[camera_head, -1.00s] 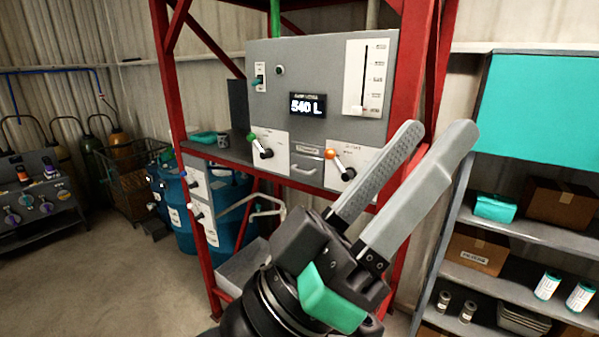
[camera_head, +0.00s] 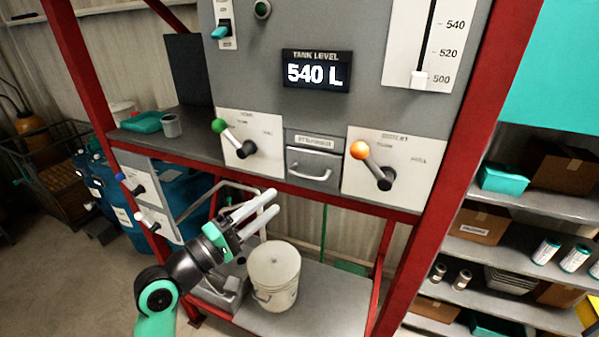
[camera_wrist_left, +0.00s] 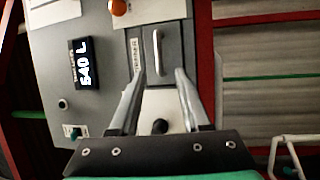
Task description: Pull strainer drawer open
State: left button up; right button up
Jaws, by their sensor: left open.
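The strainer drawer (camera_head: 312,161) is a small grey front set low in the panel, between the green-knobbed lever and the orange-knobbed lever. It appears shut, with a silver bar handle (camera_head: 310,173) across it. In the left wrist view the drawer handle (camera_wrist_left: 157,52) shows beyond my fingertips, roughly in line with the gap between them. My left gripper (camera_head: 261,206) is open and empty, below and left of the drawer in the head view, apart from it. In the left wrist view its fingers (camera_wrist_left: 159,75) frame the panel. My right gripper is not in view.
The green-knobbed lever (camera_head: 233,137) and orange-knobbed lever (camera_head: 371,166) flank the drawer closely. A red frame post (camera_head: 430,200) stands at the right. A white bucket (camera_head: 274,275) sits on the lower shelf.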

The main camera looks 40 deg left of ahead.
aim_at(307, 176)
pick_arm(q)
jog(key=w, duration=0.4)
jog(key=w+r, duration=0.1)
jog(key=w, duration=0.2)
jog(key=w+r, duration=0.1)
jog(key=w, duration=0.3)
jog(key=shift+w+d, duration=0.15)
jog(key=shift+w, duration=0.15)
grip_shut()
dwell(0.9)
